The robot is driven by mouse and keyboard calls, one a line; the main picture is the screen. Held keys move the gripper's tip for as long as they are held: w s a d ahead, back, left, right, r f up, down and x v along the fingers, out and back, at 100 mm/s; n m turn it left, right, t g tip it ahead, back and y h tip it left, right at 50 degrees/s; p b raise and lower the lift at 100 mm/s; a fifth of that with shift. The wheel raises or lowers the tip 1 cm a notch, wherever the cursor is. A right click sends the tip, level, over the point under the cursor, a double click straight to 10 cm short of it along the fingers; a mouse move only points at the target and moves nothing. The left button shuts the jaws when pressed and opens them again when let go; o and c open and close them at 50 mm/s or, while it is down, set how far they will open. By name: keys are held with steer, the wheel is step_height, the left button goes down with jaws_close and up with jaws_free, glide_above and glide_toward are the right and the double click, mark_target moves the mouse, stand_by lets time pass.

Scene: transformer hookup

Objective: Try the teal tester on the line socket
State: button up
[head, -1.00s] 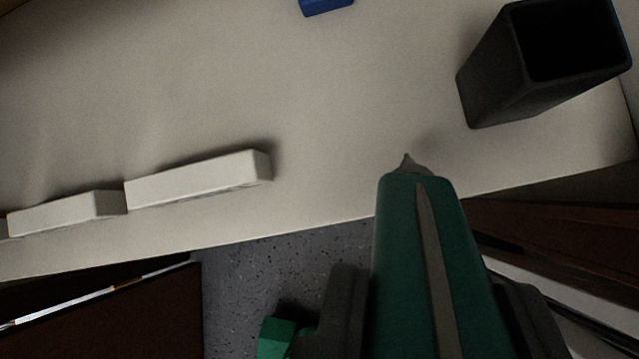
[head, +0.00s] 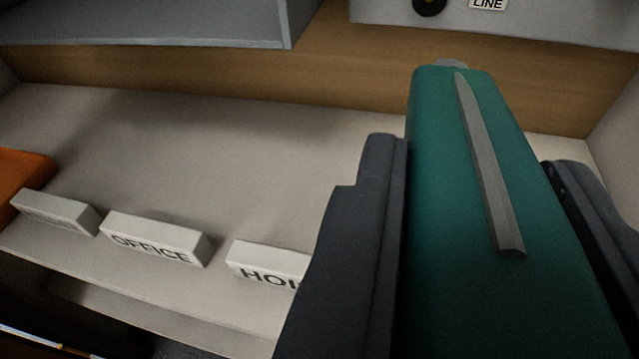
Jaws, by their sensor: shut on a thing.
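The teal tester (head: 470,200) fills the right half of the view, with a grey strip along its upper face. My gripper (head: 475,160) is shut on it, one dark jaw on each side. The tester's far end points up and away, toward the back panel.
White label blocks stand along the shelf's front edge, one reading OFFICE (head: 155,240) and one partly hidden reading HO (head: 268,262). An orange object (head: 20,178) is at the left. A grey cabinet (head: 150,22) overhangs at upper left. The shelf's middle is clear.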

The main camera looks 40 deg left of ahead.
mark_target(444, 68)
steer(key=shift+a+r, duration=0.1)
steer(key=shift+a, duration=0.15)
steer(key=shift+r+x, duration=0.25)
steer(key=shift+x, duration=1.05)
steer(key=shift+r+b+x, duration=0.2)
steer(key=shift+r+x, duration=0.05)
steer(key=shift+x, duration=0.95)
steer(key=shift+r+b+x, duration=0.2)
steer(key=shift+r+x, duration=0.05)
steer(key=shift+x, duration=1)
steer(key=shift+w+a, duration=0.1)
steer(key=shift+w, duration=0.25)
steer(key=shift+w+a+p, duration=0.1)
steer(key=shift+w+p, duration=0.15)
steer(key=shift+p, duration=0.1)
